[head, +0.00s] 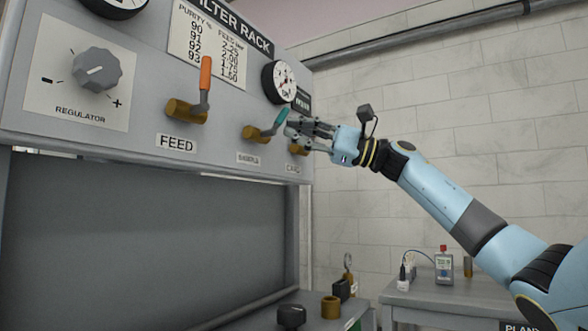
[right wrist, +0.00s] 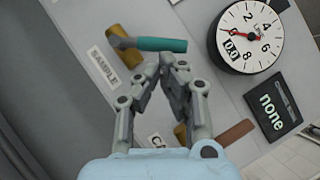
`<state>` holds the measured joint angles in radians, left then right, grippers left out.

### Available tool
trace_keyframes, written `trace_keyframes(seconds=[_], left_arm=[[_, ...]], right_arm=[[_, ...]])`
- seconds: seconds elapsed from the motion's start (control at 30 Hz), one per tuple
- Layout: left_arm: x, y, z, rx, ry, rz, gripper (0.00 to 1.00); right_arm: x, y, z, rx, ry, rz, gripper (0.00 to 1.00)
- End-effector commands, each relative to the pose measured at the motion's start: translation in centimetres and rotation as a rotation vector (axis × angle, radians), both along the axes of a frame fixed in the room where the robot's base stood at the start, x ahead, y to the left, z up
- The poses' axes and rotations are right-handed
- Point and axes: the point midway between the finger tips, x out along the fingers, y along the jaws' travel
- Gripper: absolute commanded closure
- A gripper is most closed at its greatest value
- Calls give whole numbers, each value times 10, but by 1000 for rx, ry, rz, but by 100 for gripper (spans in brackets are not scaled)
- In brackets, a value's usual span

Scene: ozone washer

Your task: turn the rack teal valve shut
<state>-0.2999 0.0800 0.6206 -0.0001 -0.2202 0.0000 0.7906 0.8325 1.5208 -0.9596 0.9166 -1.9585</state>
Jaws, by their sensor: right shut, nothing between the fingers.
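The teal valve handle (head: 281,117) sits on a brass valve body (head: 254,133) on the grey rack panel, above a small label. In the head view the handle slants up and to the right. In the right wrist view the teal handle (right wrist: 163,44) points right from its brass body (right wrist: 124,45), next to the SAMPLE label. My right gripper (head: 291,127) is shut and empty, with its fingertips close to the handle's free end. In the wrist view the fingertips (right wrist: 175,62) are just below the handle; I cannot tell whether they touch it. My left gripper is not in view.
The FEED valve's orange handle (head: 206,78) stands upright to the left. Another brass valve (head: 299,150) is partly hidden behind my gripper. A gauge (right wrist: 250,36) and a "none" display (right wrist: 272,106) are close by. A bench (head: 450,298) with small devices stands lower right.

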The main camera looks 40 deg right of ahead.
Motion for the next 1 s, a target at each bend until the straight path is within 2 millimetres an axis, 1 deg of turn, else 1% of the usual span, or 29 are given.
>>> trace_keyframes(seconds=[0.03,0.17,0.5,0.7,1.0], left_arm=[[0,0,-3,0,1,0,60],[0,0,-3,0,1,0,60],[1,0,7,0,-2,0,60],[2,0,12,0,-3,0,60],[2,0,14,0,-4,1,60]], right_arm=[[0,1,4,-38,-20,0,100],[-2,3,13,-150,-67,1,100],[-5,12,27,-397,-167,2,100],[-6,16,31,-488,-203,1,100],[-7,18,32,-545,-226,2,100]])
